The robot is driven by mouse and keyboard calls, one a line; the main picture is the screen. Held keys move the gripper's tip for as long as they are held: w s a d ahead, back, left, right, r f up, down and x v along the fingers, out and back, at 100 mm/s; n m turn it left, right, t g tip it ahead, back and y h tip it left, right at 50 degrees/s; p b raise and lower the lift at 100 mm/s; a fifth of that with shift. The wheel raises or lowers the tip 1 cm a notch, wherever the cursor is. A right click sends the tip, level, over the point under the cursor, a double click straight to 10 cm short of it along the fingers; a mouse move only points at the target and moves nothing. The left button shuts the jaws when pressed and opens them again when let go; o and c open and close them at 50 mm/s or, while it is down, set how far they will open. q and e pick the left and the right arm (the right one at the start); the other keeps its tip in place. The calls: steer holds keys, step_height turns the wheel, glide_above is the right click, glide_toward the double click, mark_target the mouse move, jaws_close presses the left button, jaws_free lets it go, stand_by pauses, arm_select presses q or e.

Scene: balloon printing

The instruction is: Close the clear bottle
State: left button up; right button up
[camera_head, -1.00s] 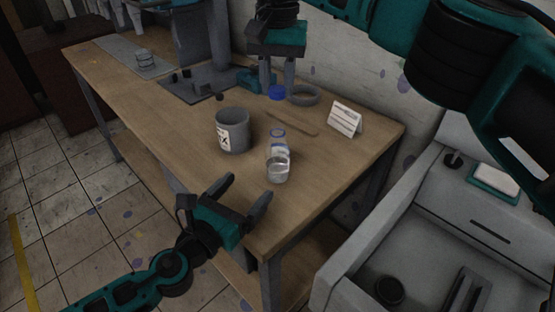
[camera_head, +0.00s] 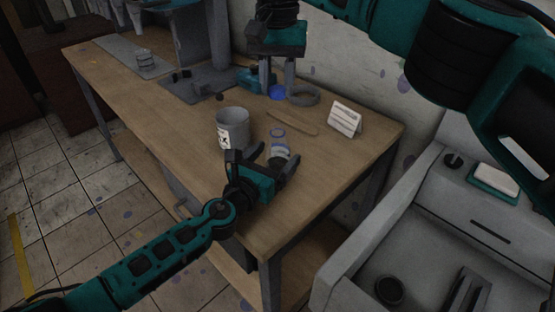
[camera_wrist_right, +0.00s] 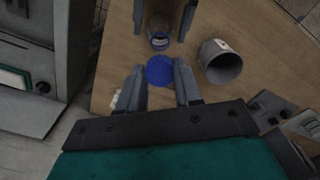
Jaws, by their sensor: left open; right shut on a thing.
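The clear bottle (camera_head: 279,152) stands upright and uncapped on the table, with a blue ring at its neck. It also shows in the right wrist view (camera_wrist_right: 158,40). My left gripper (camera_head: 264,156) is open, its fingers on either side of the bottle; the lower bottle is hidden behind it. Its fingers also show in the wrist view (camera_wrist_right: 163,18). My right gripper (camera_head: 277,90) is shut on the blue cap (camera_head: 277,93), held behind the bottle in the head view and apart from it. The cap shows between the right fingers in the wrist view (camera_wrist_right: 160,70).
A grey can (camera_head: 232,128) with a white label stands close left of the bottle. A white folded card (camera_head: 345,118) stands to the right. A sink (camera_head: 410,235) adjoins the table (camera_head: 325,165).

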arm_select(q)
steer(key=shift+w, duration=0.1)
steer(key=shift+c, duration=0.3)
steer(key=c, duration=1.5)
steer(key=shift+c, duration=0.2)
arm_select(e)
steer(key=shift+f, duration=2.5)
steer(key=shift+f, duration=0.1)
steer(key=shift+f, duration=0.8)
arm_select(q)
jaws_close()
arm_select(e)
steer(key=shift+f, duration=0.55)
